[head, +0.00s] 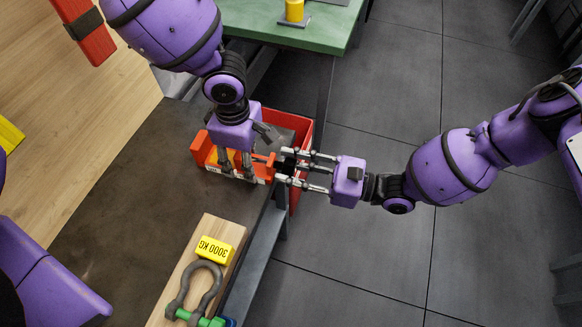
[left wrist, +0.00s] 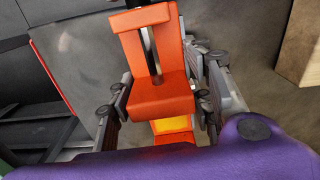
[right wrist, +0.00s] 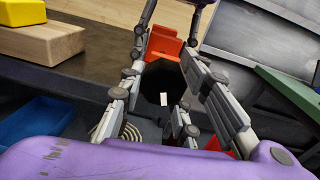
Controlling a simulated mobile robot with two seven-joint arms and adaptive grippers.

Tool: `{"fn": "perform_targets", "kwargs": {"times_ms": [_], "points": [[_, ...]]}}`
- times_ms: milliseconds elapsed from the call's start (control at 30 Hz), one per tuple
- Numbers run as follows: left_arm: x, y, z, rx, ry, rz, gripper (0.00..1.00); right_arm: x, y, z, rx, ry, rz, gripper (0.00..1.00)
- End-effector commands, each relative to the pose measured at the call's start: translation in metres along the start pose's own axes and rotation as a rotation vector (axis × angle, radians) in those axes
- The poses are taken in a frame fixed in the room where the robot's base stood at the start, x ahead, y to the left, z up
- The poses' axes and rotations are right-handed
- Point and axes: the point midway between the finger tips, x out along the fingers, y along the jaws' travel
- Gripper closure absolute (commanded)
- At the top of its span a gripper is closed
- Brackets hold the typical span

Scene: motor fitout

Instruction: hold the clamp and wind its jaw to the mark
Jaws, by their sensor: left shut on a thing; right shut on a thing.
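The orange clamp (head: 200,150) stands at the right edge of the dark worktop. My left gripper (head: 236,170) reaches down from above and is shut on the clamp's body. In the left wrist view the orange body (left wrist: 160,95) sits between the fingers, with a slot and a dark screw, and a yellow-orange patch (left wrist: 172,125) below. My right gripper (head: 284,166) comes from the right and is shut on the clamp's black handle (head: 287,160). In the right wrist view the dark round handle (right wrist: 160,82) bears a white patch, between the fingers. The left fingers hide part of the clamp.
A red bin (head: 302,140) is beside the worktop edge, behind the clamp. A wooden block (head: 184,263) near the front carries a yellow 3000 KG block (head: 214,246) and a grey shackle (head: 211,291). A green table (head: 330,28) stands at the back. Grey floor at right is open.

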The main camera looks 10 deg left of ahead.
Motion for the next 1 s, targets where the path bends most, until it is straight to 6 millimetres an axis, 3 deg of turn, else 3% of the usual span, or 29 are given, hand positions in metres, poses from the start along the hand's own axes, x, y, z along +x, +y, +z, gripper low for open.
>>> {"fn": "perform_targets", "kwargs": {"times_ms": [67,100,200,567,1000], "points": [[-0.003,0.008,0.002,-0.006,-0.008,0.017,0.85,0.0,0.006,-0.003,0.007,0.004,0.01,0.96],[-0.003,0.008,0.002,-0.006,-0.008,0.017,0.85,0.0,0.006,-0.003,0.006,0.005,0.01,0.66],[-0.003,0.008,0.002,-0.006,-0.007,0.017,0.85,-0.001,0.005,-0.003,0.006,0.005,0.008,0.55],[-0.003,0.005,0.001,-0.004,-0.003,0.012,0.85,-0.004,0.002,-0.002,0.002,0.006,0.002,0.55],[-0.003,0.004,0.0,-0.002,0.0,0.008,0.85,-0.067,0.001,-0.002,0.002,0.006,0.003,0.55]]}}
